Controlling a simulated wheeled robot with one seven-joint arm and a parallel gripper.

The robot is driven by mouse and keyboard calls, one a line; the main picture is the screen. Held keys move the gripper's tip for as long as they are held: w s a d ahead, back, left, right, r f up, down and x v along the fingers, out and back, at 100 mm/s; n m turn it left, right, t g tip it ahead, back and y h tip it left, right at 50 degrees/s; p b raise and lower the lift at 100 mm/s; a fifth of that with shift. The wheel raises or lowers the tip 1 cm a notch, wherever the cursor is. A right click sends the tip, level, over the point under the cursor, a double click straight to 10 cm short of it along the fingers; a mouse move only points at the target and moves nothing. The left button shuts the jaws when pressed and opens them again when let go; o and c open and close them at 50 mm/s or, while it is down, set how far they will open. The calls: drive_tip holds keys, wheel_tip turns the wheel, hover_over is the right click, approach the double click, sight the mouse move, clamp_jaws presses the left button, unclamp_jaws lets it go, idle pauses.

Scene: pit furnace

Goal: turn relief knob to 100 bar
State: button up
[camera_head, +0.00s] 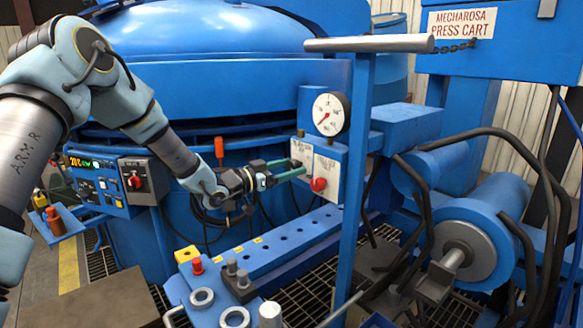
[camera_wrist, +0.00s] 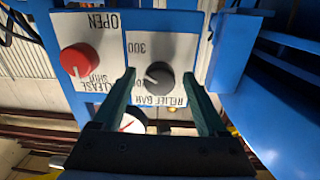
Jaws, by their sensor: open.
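The relief knob (camera_wrist: 160,76) is dark grey and round, on a white plate marked RELIEF BAR, which reads upside down in the wrist view. A light mark shows near its lower left edge; a 300 label is legible, but I cannot read the exact setting. My gripper (camera_wrist: 159,76) has its two green fingers apart, one on each side of the knob in this view; contact cannot be told. In the head view my gripper (camera_head: 298,169) is at the white panel and largely covers the relief knob.
A red release knob (camera_wrist: 76,59) is close beside the left finger; it also shows in the head view (camera_head: 318,184). A pressure gauge (camera_head: 330,113) sits above the panel. A blue post (camera_head: 355,180) stands just right of the panel. A blue drilled rail (camera_head: 270,245) lies below.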

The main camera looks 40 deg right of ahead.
drive_tip(key=shift+d, duration=0.45)
drive_tip(key=shift+s, duration=0.1)
clamp_jaws()
